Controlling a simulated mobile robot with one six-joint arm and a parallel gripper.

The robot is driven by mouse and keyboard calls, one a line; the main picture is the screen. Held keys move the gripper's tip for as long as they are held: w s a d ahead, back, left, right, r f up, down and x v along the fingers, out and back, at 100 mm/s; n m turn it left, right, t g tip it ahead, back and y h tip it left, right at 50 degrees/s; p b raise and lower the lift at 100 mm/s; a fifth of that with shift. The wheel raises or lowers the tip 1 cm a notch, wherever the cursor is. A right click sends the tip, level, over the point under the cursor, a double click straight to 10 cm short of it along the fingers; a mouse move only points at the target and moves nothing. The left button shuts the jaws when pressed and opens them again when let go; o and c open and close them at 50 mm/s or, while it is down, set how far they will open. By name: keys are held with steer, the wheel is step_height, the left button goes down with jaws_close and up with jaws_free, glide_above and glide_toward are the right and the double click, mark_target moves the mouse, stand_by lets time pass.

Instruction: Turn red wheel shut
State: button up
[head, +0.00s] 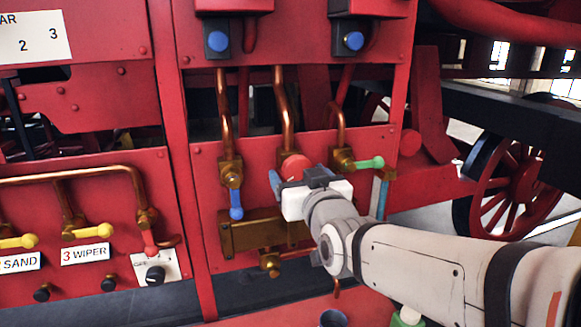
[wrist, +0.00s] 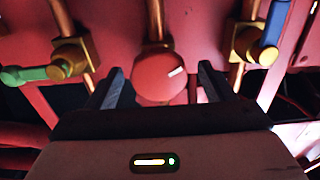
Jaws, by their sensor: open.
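The red wheel (head: 295,166) is a round knob on the red panel, below a copper pipe. In the wrist view the red wheel (wrist: 158,82) shows face-on with a short white mark right of its centre. My gripper (head: 297,178) is at the wheel in the head view and hides its lower part. In the wrist view my gripper (wrist: 161,72) is open, with one dark finger on each side of the wheel and a gap on both sides. I cannot tell how far the fingertips reach past its face.
A blue lever (head: 236,203) hangs from the valve left of the wheel. A green lever (head: 369,163) points right from the valve on its other side. Both stand close to my gripper. A brass plate (head: 240,236) is below. Yellow levers (head: 92,231) are at far left.

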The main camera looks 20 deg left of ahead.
steer(key=shift+x, duration=0.9)
